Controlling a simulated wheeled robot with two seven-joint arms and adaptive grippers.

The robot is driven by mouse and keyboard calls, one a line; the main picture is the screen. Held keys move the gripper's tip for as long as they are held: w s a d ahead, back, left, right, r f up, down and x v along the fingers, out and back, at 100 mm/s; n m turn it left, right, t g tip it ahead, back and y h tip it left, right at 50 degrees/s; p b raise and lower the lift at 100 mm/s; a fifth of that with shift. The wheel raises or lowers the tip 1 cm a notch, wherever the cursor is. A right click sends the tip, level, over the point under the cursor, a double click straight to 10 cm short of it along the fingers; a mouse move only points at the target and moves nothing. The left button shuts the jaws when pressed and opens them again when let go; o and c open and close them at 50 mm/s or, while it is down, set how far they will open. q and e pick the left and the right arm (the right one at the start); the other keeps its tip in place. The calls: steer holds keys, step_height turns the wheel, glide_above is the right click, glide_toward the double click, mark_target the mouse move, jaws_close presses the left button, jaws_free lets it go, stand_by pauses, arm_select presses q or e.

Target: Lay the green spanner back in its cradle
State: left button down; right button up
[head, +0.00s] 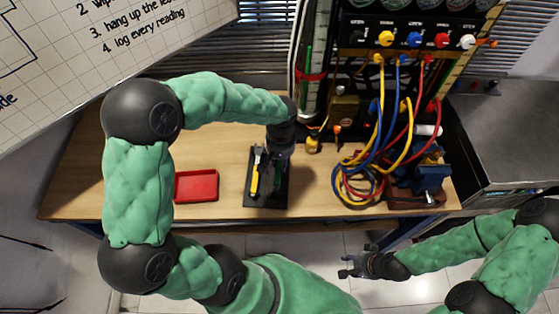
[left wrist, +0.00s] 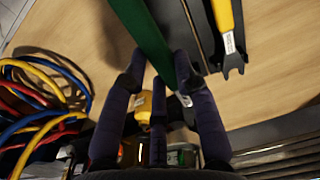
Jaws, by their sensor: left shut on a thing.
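The green spanner (left wrist: 143,28) is a long green bar in the left wrist view, running from the top edge down between my fingers. My left gripper (left wrist: 160,76) is shut on it. In the head view my left gripper (head: 278,152) is over the far part of the black cradle (head: 268,202), and hides most of the green spanner. A yellow spanner (head: 256,175) lies on the cradle's left side; its open jaw end shows in the left wrist view (left wrist: 229,45). I cannot tell whether the green spanner touches the cradle. My right gripper (head: 352,266) is open and empty, off the table's front edge.
A red tray (head: 196,186) lies left of the cradle on the wooden table (head: 80,190). Coiled hoses (head: 357,185) hang from the gauge rig on the right, near a blue vise (head: 430,178). A small yellow object (head: 313,143) stands behind the cradle.

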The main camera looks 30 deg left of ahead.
arm_select(q)
steer(key=shift+f+b, duration=2.15)
steer(key=shift+f, duration=0.55)
steer(key=shift+f+b, duration=0.65)
steer(key=shift+f, duration=0.1)
steer(key=c, duration=0.9)
jaws_free()
step_height(320, 180, up, 12)
